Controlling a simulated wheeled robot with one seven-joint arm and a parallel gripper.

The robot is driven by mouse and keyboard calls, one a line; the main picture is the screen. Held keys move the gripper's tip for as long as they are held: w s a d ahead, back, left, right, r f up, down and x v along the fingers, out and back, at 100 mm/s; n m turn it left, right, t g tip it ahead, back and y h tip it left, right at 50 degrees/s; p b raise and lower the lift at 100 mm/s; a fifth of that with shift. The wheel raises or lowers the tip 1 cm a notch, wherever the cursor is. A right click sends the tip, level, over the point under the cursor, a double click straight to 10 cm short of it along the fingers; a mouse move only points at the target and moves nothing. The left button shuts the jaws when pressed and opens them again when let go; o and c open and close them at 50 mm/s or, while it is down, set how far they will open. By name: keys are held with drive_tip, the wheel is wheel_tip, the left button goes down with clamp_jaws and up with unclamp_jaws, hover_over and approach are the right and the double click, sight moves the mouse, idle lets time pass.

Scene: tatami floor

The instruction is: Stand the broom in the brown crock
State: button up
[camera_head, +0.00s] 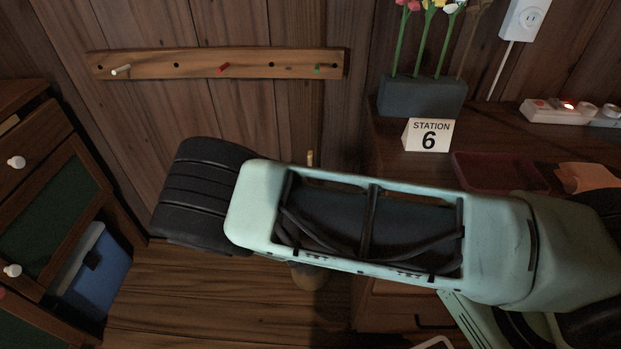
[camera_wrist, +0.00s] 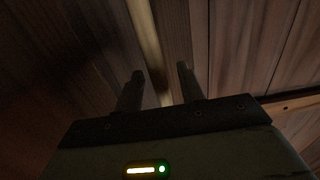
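In the wrist view the two dark fingers of my gripper (camera_wrist: 162,84) stand apart. A pale straight pole (camera_wrist: 148,38), which looks like the broom's handle, runs down from the top edge into the space between them. Dark gaps show on both sides of it, and I cannot tell whether it is between the fingers or beyond them. In the head view a short tan tip (camera_head: 310,158) shows just above my arm, perhaps the same handle. A rounded brown thing (camera_head: 308,278), perhaps the crock, shows below my arm, mostly hidden. The broom's head is not recognisable.
A wooden peg rail (camera_head: 200,65) is on the wall. A desk at right holds a Station 6 sign (camera_head: 429,135), a flower planter (camera_head: 422,97), a red tray (camera_head: 500,171) and a power strip (camera_head: 560,111). A cabinet with a blue bin (camera_head: 92,270) stands left. Some floor (camera_head: 190,300) is bare.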

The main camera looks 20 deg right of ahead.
drive_tip(key=p+v, duration=0.1)
drive_tip(key=v, duration=1.6)
drive_tip(key=shift+s+p, duration=0.2)
drive_tip(key=shift+p, duration=0.1)
drive_tip(key=shift+a, duration=0.1)
